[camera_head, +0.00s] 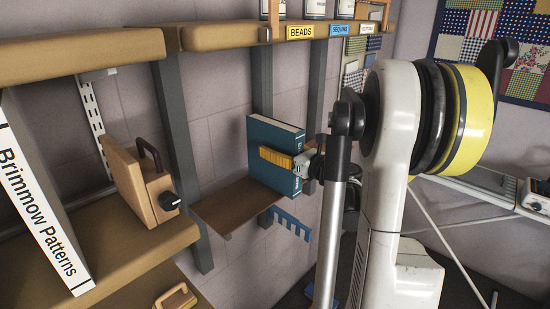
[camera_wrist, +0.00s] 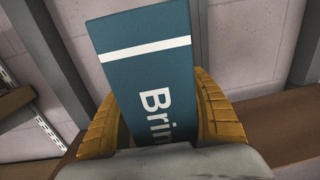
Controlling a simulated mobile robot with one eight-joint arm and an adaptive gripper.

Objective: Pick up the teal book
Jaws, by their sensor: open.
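The teal book (camera_head: 270,138) stands upright on a small brown shelf in the camera_head view. My gripper (camera_head: 275,158) is at the book, with one yellow finger lying across its left cover. In the wrist view the book's spine (camera_wrist: 148,75), with a white band and white lettering, lies between the two yellow fingers of my gripper (camera_wrist: 150,110). The fingers stand apart on either side of the book. Whether both touch it cannot be told. The far finger is hidden behind the book in the camera_head view.
The small brown shelf (camera_head: 228,209) has blue hooks (camera_head: 291,224) below it. Grey posts (camera_head: 190,165) stand to its left. A wooden shelf at left holds a tan box-like object (camera_head: 146,187) and a white "Brimmow Patterns" book (camera_head: 38,200). An upper shelf with labels (camera_head: 300,31) is above.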

